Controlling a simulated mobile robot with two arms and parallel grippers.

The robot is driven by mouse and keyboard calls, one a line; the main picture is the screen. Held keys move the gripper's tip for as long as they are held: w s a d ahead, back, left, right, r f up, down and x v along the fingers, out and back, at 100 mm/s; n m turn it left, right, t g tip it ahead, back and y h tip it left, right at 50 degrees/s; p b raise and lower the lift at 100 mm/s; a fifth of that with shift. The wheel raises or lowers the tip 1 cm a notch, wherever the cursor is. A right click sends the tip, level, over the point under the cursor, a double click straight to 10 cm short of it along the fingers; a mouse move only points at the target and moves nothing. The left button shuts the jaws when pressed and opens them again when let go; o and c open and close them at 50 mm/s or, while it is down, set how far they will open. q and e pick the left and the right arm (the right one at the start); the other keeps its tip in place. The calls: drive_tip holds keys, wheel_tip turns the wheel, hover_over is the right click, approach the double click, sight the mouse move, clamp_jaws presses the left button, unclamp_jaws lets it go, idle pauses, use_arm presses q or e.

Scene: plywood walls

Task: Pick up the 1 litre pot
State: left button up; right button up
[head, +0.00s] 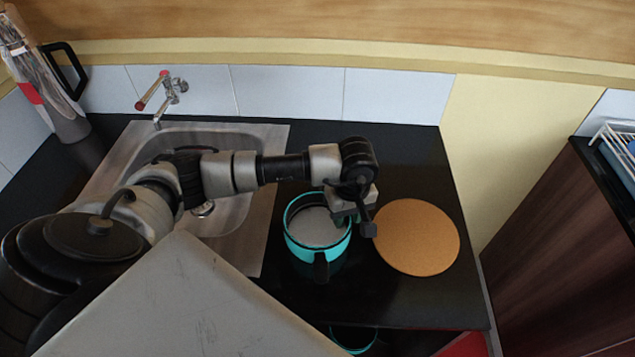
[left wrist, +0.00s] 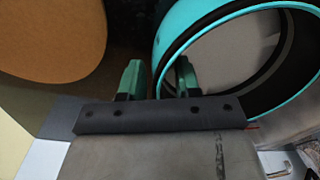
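The pot (head: 305,252) is teal outside with a dark inner rim and a grey bottom. It stands upright on the black counter, its black handle (head: 321,268) pointing toward me. My left gripper (head: 352,214) is at the pot's right rim. In the left wrist view the two green fingertips (left wrist: 158,78) are apart, and the pot's rim (left wrist: 160,48) runs between them. One finger is on the inside of the wall and the other is outside. Small gaps show, so the gripper looks open. My right gripper is not in view.
A round cork mat (head: 418,238) lies just right of the pot; it also shows in the left wrist view (left wrist: 50,35). A steel sink (head: 255,225) with a tap (head: 165,92) is to the left. Another teal rim (head: 354,348) shows below, near the counter's front edge.

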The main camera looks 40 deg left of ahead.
use_arm(q)
clamp_jaws()
idle(1.3)
